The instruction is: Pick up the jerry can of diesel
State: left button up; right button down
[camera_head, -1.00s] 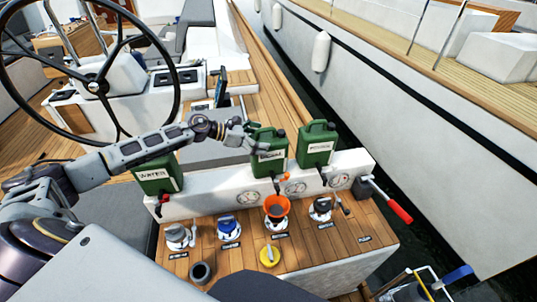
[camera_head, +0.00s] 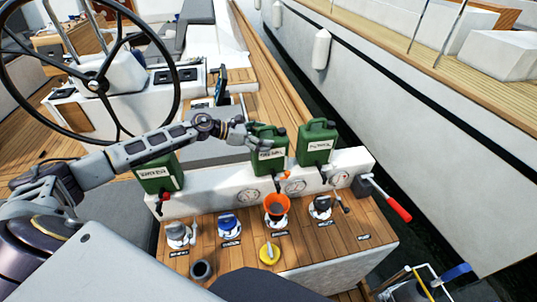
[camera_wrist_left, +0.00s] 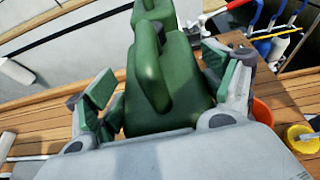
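Three green jerry cans stand in a row on a white ledge: a left one (camera_head: 160,177), a middle one (camera_head: 269,158) and a right one (camera_head: 316,146). Each has a white label; the lettering is too small to read surely, so I cannot tell which is diesel. My left gripper (camera_head: 256,141) is at the middle can's upper left side. In the left wrist view, the open gripper (camera_wrist_left: 165,95) has its green-padded fingers on either side of the middle can (camera_wrist_left: 165,90), with a gap at the left finger. The right gripper is out of view.
Below the ledge (camera_head: 225,184), a wooden counter carries an orange funnel (camera_head: 277,205), a blue cap (camera_head: 227,224), a yellow cap (camera_head: 269,254) and other deck fittings. A red-handled lever (camera_head: 398,209) sticks out at the right. A steering wheel (camera_head: 95,85) stands at the left.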

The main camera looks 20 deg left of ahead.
pick_arm(q)
jog(key=shift+s+f, duration=0.1)
jog(key=c, duration=0.9)
jog(key=shift+r, duration=0.25)
jog(key=shift+c, duration=1.2)
jog(key=shift+f, duration=0.1)
